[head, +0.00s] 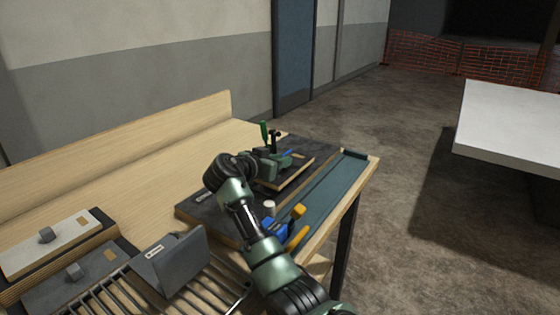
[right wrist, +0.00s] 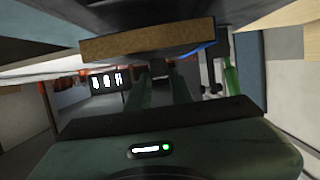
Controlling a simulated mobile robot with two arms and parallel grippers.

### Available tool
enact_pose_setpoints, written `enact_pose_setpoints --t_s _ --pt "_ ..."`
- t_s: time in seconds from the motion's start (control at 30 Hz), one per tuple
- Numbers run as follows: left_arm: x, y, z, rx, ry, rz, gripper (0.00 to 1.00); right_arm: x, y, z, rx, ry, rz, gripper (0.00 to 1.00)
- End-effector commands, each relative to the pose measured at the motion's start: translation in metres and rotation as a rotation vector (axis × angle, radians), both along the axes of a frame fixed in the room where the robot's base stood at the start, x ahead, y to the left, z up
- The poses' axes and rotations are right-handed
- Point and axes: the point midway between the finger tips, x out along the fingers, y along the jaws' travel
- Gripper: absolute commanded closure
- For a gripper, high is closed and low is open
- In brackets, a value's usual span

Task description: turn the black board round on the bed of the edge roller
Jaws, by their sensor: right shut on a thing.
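The black board (head: 293,174) lies above the dark bed of the edge roller (head: 225,217), near the far end of the bench. Its pale wooden edge faces right in the head view. My right gripper (head: 285,161) is shut on the board. In the right wrist view a brown board edge (right wrist: 150,40) crosses just ahead of the fingers. The arm hides part of the board and the bed. I cannot tell whether the board touches the bed. My left gripper is not in view.
A green-handled clamp (head: 268,136) stands behind the board. A teal strip (head: 325,195) runs along the bench's right edge, with blue and yellow tools (head: 275,229) near it. A wire rack (head: 105,302) with a grey plate (head: 172,264) is at lower left. The bench's back left is clear.

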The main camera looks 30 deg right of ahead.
Motion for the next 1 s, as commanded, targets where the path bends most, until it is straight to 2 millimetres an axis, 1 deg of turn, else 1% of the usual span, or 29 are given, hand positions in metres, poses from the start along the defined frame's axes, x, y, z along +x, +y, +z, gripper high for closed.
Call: enact_pose_setpoints --t_s 0.27,1.0 --pt "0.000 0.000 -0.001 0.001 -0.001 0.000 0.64 0.000 0.000 0.000 -0.001 -0.002 0.000 1.00" --pt "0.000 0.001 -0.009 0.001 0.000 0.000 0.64 0.000 0.000 -0.010 -0.001 0.001 0.000 1.00"
